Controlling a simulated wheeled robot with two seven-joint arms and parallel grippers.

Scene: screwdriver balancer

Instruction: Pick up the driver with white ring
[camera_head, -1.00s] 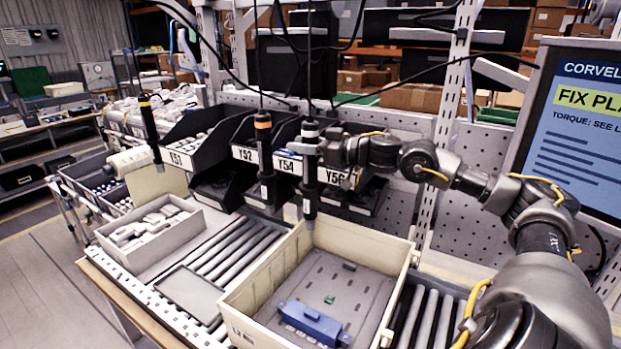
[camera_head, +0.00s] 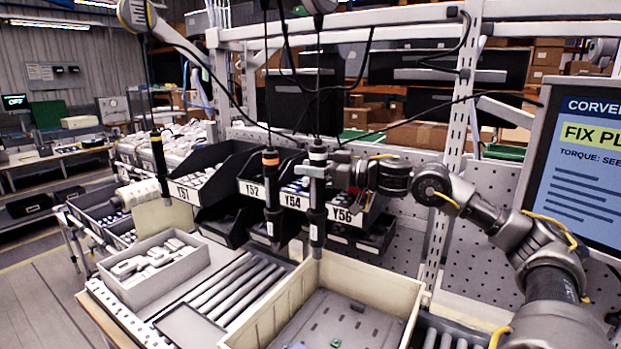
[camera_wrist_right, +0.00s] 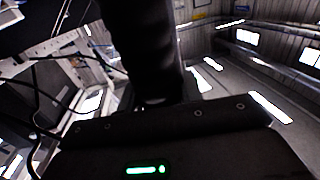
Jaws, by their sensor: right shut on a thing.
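The driver with the white ring (camera_head: 317,204) hangs upright on its cable at the centre of the head view, black with a pale band round its upper part. My right gripper (camera_head: 318,172) reaches in from the right and is shut on it just below the white ring. The driver's lower end is near the back corner of the cream tote. In the right wrist view a thick dark shaft (camera_wrist_right: 145,50), apparently the driver, rises above the gripper's dark housing. The fingertips are hidden there. My left gripper is not in view.
A driver with an orange ring (camera_head: 271,195) hangs close to the left, and one with a yellow ring (camera_head: 158,160) farther left. The cream tote (camera_head: 372,283) stands below in front. Black labelled bins (camera_head: 222,178) are behind. A screen (camera_head: 580,160) stands at right.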

